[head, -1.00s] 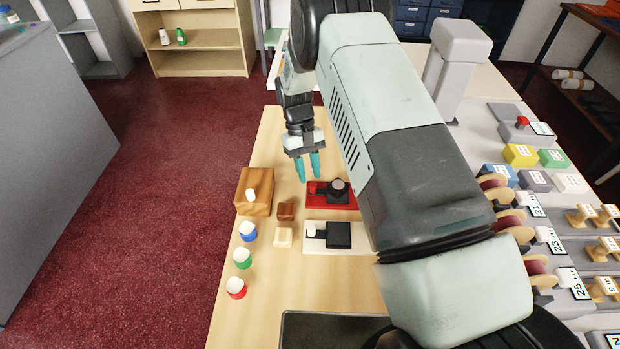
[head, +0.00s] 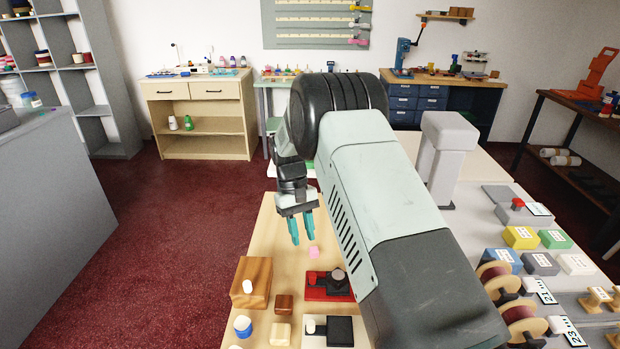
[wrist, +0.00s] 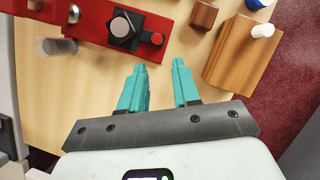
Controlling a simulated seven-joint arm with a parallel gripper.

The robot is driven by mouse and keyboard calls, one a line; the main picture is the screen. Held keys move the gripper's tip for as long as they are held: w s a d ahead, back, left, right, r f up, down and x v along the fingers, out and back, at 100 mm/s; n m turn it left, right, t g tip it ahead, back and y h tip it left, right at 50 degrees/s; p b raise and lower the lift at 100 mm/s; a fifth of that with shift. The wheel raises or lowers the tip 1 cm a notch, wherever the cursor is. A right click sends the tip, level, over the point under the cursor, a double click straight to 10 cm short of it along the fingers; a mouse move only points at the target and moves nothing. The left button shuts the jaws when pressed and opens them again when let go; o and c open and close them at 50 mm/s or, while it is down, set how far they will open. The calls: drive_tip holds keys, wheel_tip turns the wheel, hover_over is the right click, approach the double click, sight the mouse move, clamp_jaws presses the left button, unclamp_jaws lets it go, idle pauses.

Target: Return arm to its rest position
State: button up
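My gripper (head: 303,241) hangs over the wooden counter top (head: 262,225) in the head view, fingers pointing down. Its two teal fingers stand apart with nothing between them; they also show in the wrist view (wrist: 159,66). A small pink block (head: 313,253) lies just below and right of the fingertips in the head picture. I cannot make it out for certain in the wrist view. My arm's large pale and dark links cover the middle of the head view and hide part of the counter behind them.
A red plate (head: 315,293) with a dark block and knob is near my gripper. A wooden block (head: 251,277) with a white peg, a brown block (head: 284,303), a cream block (head: 281,333) and a blue-and-white peg (head: 243,326) stand nearby. A grey post (head: 440,165) rises at right.

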drive_tip(key=s+d+r+m+t+y, duration=0.1)
drive_tip(key=s+d+r, duration=0.2)
drive_tip(key=r, duration=0.6)
drive_tip(key=s+d+r+t, duration=0.2)
drive_tip(key=s+d+r, duration=0.1)
drive_tip(key=r, duration=0.5)
drive_tip(key=s+d+r+m+t+y, duration=0.1)
drive_tip(key=s+d+r, duration=0.2)
drive_tip(key=r, duration=0.6)
drive_tip(key=s+d+r+m+t, duration=0.1)
drive_tip(key=s+d+r+t, duration=0.1)
drive_tip(key=s, duration=0.9)
drive_tip(key=s+d+r+m+t, duration=0.2)
drive_tip(key=s+d+r+t, duration=0.1)
drive_tip(key=s, duration=0.8)
drive_tip(key=shift+d+t, duration=0.3)
drive_tip(key=shift+d, duration=0.4)
